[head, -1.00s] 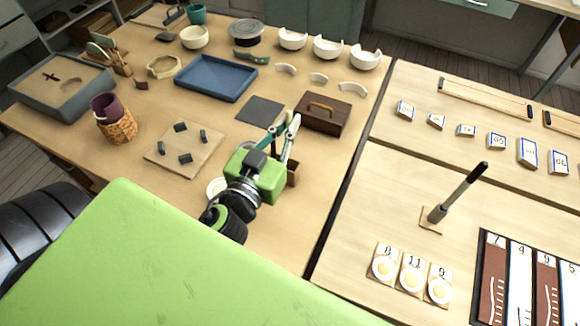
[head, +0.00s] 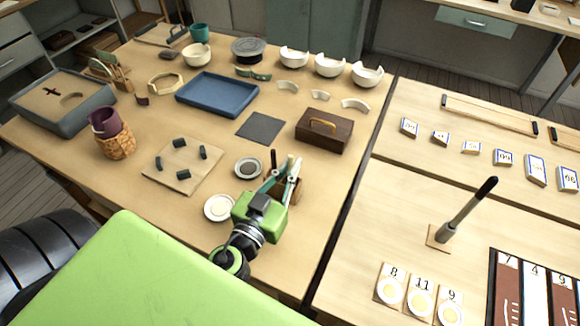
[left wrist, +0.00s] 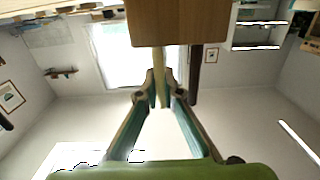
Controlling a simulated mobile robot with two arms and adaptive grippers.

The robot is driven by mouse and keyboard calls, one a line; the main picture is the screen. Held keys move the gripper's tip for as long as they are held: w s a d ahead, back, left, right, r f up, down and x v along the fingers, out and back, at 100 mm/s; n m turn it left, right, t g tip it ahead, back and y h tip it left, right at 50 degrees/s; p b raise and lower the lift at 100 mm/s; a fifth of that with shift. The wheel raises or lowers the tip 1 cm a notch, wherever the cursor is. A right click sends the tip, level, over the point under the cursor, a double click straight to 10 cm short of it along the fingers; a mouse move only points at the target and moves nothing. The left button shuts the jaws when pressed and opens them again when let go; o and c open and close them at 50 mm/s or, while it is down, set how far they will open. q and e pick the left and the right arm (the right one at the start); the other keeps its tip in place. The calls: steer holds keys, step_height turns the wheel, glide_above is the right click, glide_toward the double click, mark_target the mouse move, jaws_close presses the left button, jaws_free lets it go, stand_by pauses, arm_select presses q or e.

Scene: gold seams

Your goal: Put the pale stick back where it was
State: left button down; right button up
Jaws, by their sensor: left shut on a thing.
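My left gripper (head: 284,174) is over a small brown wooden block (head: 293,192) near the table's front edge, and its arm and green palm cover part of that block. In the left wrist view the fingertips (left wrist: 161,92) are closed on a slim pale stick (left wrist: 158,62). The stick meets the edge of the wooden block (left wrist: 180,24); how far it goes in cannot be told. A dark stick (left wrist: 196,75) stands at the block beside it, and it also shows in the head view (head: 273,159). My right gripper is in neither view.
A dark dish (head: 248,168) and a white dish (head: 220,207) stand left of the gripper. A dark wooden box with a handle (head: 324,131) is behind it, beside a grey square mat (head: 261,127). A board with dark pieces (head: 182,166) lies further left.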

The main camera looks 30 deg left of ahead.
arm_select(q)
steer(key=c, duration=2.5)
jaws_free()
steer(key=shift+f, duration=0.1)
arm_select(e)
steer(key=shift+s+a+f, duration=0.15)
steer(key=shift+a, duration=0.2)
arm_select(q)
steer(key=shift+s+d+r+b, duration=0.1)
steer(key=shift+s+b, duration=0.75)
steer(key=shift+s, duration=1.15)
steer(key=shift+s+d+r+b, duration=0.15)
steer(key=shift+s+b, duration=0.65)
steer(key=shift+s, duration=1.2)
steer(key=shift+s+d+f+b, duration=0.1)
steer(key=shift+s+b, duration=0.75)
steer(key=shift+s, duration=1.15)
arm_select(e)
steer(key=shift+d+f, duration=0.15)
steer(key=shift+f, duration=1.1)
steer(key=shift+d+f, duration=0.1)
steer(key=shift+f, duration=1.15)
